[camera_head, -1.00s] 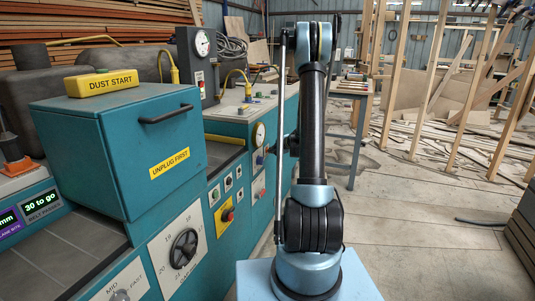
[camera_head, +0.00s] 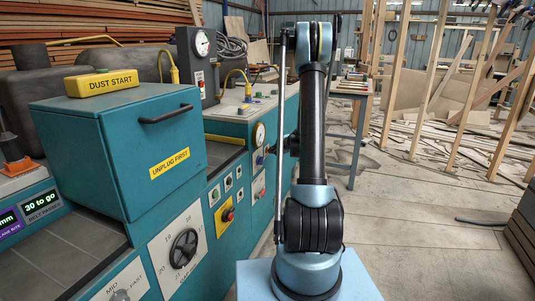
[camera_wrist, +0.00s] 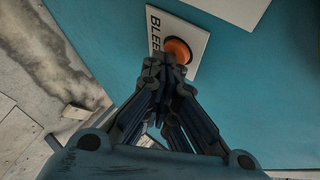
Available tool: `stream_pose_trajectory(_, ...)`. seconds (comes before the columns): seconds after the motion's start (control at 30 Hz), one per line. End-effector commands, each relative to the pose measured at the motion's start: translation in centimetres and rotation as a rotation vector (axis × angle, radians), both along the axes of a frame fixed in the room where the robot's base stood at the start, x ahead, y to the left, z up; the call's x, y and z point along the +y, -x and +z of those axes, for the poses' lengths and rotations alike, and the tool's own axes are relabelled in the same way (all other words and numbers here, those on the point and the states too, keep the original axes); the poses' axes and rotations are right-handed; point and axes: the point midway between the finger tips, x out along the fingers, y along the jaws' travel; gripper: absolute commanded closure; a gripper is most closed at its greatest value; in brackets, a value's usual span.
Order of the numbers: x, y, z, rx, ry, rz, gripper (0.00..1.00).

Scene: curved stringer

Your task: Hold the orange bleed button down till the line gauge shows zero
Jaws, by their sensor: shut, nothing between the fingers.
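The orange bleed button (camera_wrist: 178,50) sits on a white plate (camera_wrist: 155,28) lettered "BLEE", the rest covered, on a teal panel in the wrist view. My gripper (camera_wrist: 163,66) is shut and empty. Its fingertips overlap the button's lower left edge in that view; I cannot tell whether they touch it or press it. In the head view a round white gauge (camera_head: 259,133) is on the teal cabinet front beside my gripper. Its needle is too small to read, and I cannot tell if it is the line gauge. The button is not clear in the head view.
Teal machines line the left, with a yellow plate and red knob (camera_head: 228,214), a handwheel (camera_head: 184,248) and a handled cover (camera_head: 120,145). Another gauge (camera_head: 202,42) is on a grey box behind. A table (camera_head: 349,90) stands beyond my arm. The floor at right is mostly open.

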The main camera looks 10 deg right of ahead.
Motion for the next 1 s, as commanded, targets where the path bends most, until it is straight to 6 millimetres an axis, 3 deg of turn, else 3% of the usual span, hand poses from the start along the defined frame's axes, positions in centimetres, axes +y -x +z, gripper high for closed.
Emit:
stream_pose_trajectory(0.77, -1.5, 0.9, 0.0, 0.000, -0.001, -0.001, 1.00)
stream_pose_trajectory(1.0, -2.9, 1.7, 0.0, 0.000, 0.000, -0.002, 1.00)
